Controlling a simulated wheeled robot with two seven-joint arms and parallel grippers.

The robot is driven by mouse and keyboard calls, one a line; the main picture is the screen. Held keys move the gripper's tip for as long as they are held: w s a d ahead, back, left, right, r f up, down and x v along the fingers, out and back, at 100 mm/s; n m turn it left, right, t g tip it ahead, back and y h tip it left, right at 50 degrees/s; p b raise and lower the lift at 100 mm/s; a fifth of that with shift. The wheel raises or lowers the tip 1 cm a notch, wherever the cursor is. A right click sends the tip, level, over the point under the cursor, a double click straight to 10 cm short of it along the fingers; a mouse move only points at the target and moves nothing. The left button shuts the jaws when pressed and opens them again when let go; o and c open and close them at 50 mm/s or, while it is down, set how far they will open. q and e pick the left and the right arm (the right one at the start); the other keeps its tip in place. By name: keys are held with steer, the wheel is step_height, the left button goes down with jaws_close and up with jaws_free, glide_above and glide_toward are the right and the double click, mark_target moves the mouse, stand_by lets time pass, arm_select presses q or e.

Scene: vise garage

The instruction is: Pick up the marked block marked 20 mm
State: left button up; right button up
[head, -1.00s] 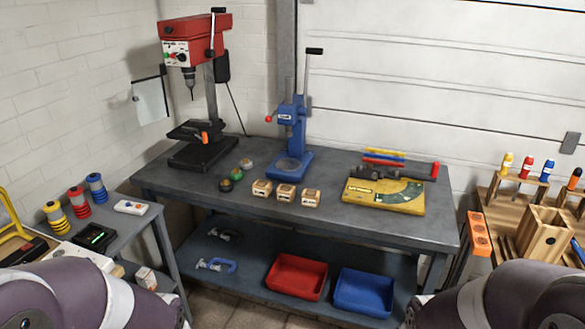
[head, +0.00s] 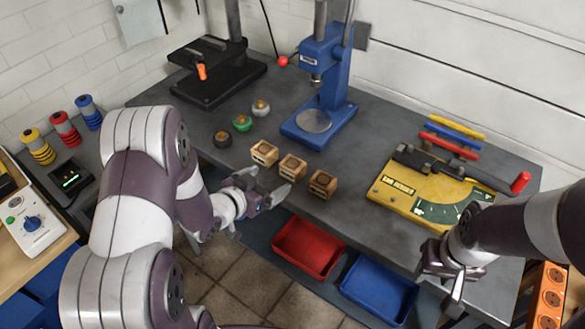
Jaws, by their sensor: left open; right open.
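Three small wooden blocks stand in a row near the front edge of the grey workbench: a left block (head: 264,153), a middle block (head: 292,167) and a right block (head: 322,184). Each has a dark round recess on top and a small label on the front. The labels are too small to read, so I cannot tell which is 20 mm. My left gripper (head: 265,187) is open and empty, just in front of the left and middle blocks at the bench edge. My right gripper (head: 438,288) is open and empty, in front of the bench at the right, far from the blocks.
Behind the blocks stand several round knobs, including a green one (head: 242,123), and a blue press (head: 322,85). A yellow angle plate (head: 400,196) lies to the right. A red bin (head: 308,247) and a blue bin (head: 377,289) sit on the lower shelf.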

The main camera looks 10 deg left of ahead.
mark_target(287, 170)
arm_select(q)
steer(key=p+x, duration=0.1)
steer(key=x, duration=1)
steer(key=shift+w+f, duration=0.2)
steer(key=shift+w, duration=0.15)
steer(key=shift+s, duration=0.1)
steer(key=c, duration=1.1)
